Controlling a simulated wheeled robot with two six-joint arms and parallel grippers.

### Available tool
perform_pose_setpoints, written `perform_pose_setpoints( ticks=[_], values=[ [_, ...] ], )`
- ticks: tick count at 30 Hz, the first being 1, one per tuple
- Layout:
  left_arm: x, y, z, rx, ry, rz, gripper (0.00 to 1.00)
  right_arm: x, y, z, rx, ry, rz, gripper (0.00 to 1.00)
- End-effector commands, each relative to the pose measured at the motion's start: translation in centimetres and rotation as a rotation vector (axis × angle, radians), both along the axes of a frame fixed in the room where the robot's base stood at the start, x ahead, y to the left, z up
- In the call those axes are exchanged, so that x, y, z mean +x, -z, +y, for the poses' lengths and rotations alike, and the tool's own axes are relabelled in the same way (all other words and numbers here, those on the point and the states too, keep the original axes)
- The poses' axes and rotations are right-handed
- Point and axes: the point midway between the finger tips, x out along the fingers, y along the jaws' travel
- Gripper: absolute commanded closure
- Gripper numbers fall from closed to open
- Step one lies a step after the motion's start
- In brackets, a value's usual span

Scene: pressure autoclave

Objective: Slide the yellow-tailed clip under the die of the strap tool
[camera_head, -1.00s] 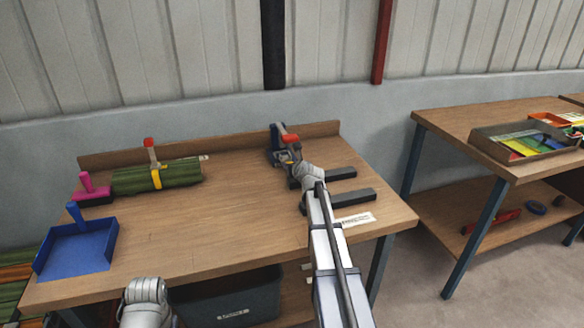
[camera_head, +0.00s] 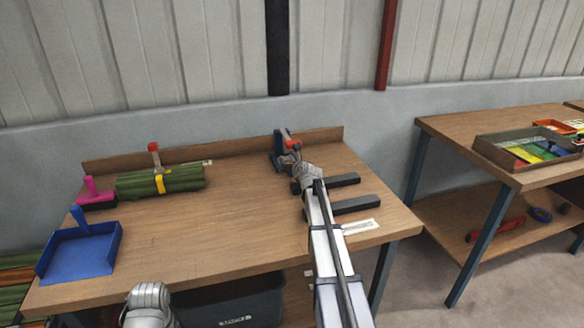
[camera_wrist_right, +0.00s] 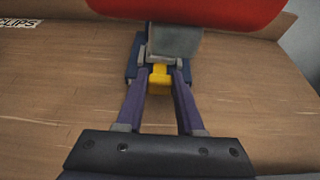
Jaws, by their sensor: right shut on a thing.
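The strap tool (camera_head: 279,152) stands at the back right of the workbench, with a blue body and a red handle (camera_head: 292,144). In the right wrist view the red handle (camera_wrist_right: 185,10) fills the top, above the tool's grey die (camera_wrist_right: 174,40). My right gripper (camera_wrist_right: 160,68) is shut on the yellow-tailed clip (camera_wrist_right: 159,78), just below the grey die. Only the yellow tail shows clearly; whether the clip's front end lies under the die is hidden. In the head view my right gripper (camera_head: 290,160) is at the tool and partly covers it.
Two dark bars (camera_head: 352,205) lie right of my right wrist, near a white label (camera_head: 360,227). A strapped green bundle (camera_head: 170,180), a pink-handled item (camera_head: 94,196) and a blue tray (camera_head: 80,254) are on the left. The middle of the bench is clear.

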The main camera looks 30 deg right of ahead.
Motion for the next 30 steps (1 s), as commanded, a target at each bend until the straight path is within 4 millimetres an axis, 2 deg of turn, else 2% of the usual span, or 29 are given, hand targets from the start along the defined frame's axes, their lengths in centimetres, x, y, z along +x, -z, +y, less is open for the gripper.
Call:
perform_pose_setpoints(
  ticks=[11,12,21,30],
  values=[
    [0.0,0.0,0.0,0.0,0.0,0.0,0.34,0.14,-0.01,-0.01,0.0,0.0,0.0,1.0],
    [0.0,0.0,0.0,0.0,0.0,0.0,0.34,0.14,-0.01,-0.01,0.0,0.0,0.0,0.63],
    [0.0,0.0,0.0,0.0,0.0,0.0,0.34,0.13,0.0,-0.01,0.0,0.0,0.0,0.29],
    [0.0,-0.07,0.0,0.0,0.0,0.0,0.34,0.0,-0.07,0.02,0.0,0.0,0.0,0.29]
  ],
)
